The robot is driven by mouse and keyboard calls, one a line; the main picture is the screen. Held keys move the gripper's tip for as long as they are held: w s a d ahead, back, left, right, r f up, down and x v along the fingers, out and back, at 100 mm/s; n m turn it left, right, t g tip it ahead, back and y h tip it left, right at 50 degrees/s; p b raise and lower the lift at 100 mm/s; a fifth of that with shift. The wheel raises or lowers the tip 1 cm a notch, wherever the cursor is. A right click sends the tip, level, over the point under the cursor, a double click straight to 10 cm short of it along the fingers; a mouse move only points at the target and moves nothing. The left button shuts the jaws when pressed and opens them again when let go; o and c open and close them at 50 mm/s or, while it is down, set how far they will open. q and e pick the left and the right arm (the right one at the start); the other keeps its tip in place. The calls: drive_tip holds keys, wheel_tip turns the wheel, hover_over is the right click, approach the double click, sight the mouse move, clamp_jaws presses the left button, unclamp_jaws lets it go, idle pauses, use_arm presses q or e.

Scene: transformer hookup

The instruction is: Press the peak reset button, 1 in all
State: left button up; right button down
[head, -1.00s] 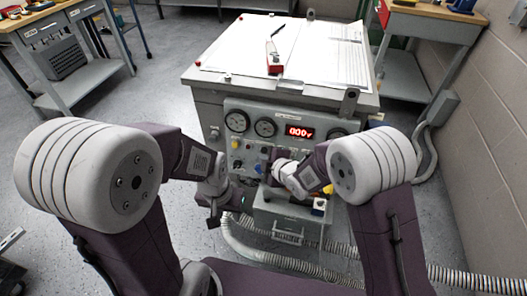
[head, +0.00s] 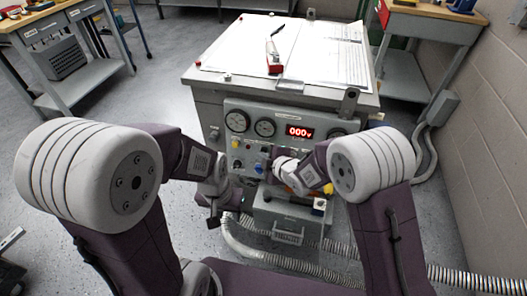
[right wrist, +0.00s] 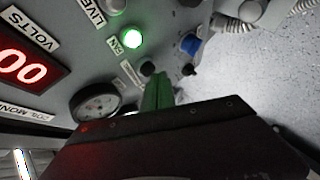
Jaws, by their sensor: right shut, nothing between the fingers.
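The grey control panel (head: 225,122) faces me on the front of the cabinet. My right gripper (right wrist: 157,78) is shut and empty, its green fingertips close to the panel. A small dark round button (right wrist: 148,68) is right at the tips, beside a white label (right wrist: 129,84) too blurred to read; I cannot tell whether they touch. In the head view my right gripper (head: 272,157) is at the panel below the red display (head: 299,132), its fingertips mostly hidden. My left gripper (head: 213,219) hangs low, left of the panel, apart from it; its jaws are unclear.
Near the right fingertips are a lit green FAN lamp (right wrist: 131,40), a blue knob (right wrist: 190,43), a black knob (right wrist: 188,70) and a round gauge (right wrist: 96,103). A grey box (head: 289,218) stands below the panel. A ribbed hose (head: 262,256) runs along the floor.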

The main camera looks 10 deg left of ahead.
drive_tip(key=shift+w, duration=0.45)
idle(0.3)
drive_tip(key=shift+s+f, duration=0.1)
drive_tip(key=shift+s, duration=0.75)
drive_tip(key=s, duration=0.2)
drive_tip(key=s+r+b, duration=0.1)
drive_tip(key=s, duration=0.2)
drive_tip(key=shift+a, duration=0.1)
idle(0.8)
